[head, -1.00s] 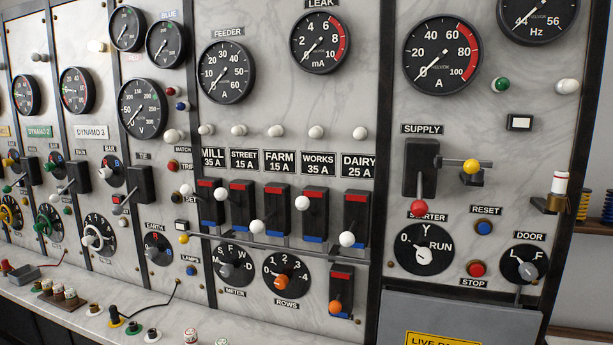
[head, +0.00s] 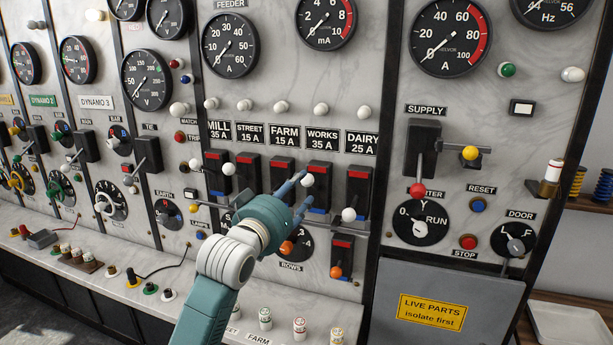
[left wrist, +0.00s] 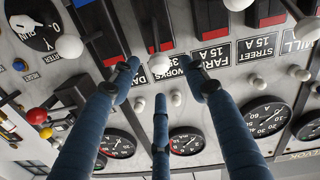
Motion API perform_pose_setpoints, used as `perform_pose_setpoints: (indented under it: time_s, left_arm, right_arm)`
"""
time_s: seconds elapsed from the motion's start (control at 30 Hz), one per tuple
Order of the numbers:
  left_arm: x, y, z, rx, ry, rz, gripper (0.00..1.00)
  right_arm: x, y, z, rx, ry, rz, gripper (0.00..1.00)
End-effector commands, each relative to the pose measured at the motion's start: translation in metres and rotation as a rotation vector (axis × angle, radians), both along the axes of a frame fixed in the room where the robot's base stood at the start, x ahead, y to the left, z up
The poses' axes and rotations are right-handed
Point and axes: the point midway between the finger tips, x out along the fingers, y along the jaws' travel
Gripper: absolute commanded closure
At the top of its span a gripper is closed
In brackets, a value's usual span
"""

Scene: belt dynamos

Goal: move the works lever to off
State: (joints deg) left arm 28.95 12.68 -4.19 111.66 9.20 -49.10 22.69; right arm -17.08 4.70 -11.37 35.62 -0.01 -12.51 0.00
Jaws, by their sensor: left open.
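The works switch (head: 320,172) is a black block with a red band above and a blue one below, under the WORKS 35 A label (head: 322,141). In the left wrist view, upside down, the knob (left wrist: 158,64) shows between the tips of the two upper fingers, with the third finger below. I see no clear contact. The gripper hides the farm lever and part of the works switch. My right gripper is out of view.
The dairy lever knob (head: 348,215) is close on the right, set low. The street lever knob (head: 228,169) is to the left, set higher. An orange knob (head: 336,272) and the rows dial (head: 305,245) lie below. Free air is in front of the board.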

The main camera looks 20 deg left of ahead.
Motion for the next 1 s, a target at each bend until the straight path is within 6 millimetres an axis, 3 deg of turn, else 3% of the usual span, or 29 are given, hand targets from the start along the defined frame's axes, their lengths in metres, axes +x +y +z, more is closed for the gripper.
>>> perform_pose_setpoints:
  time_s: [0.1,0.3,0.73,0.77,0.9,1.0]
  left_arm:
    - [0.025,-0.003,0.004,-0.002,0.003,-0.001,0.55]
    - [0.053,-0.005,0.003,0.000,0.002,-0.001,0.55]
    - [0.064,-0.006,0.000,0.001,0.001,-0.001,0.55]
    - [0.064,-0.006,0.000,0.001,0.001,-0.001,0.57]
    - [0.064,-0.006,-0.001,0.001,0.001,-0.001,0.85]
    - [0.064,-0.006,-0.001,0.001,0.002,-0.001,1.00]
  right_arm:
    - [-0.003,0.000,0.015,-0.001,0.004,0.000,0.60]
    - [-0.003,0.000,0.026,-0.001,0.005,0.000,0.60]
    - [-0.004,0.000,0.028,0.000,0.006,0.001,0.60]
    - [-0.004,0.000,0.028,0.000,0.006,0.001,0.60]
    - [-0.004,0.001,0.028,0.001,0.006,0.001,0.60]
    - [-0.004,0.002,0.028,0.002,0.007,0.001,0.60]
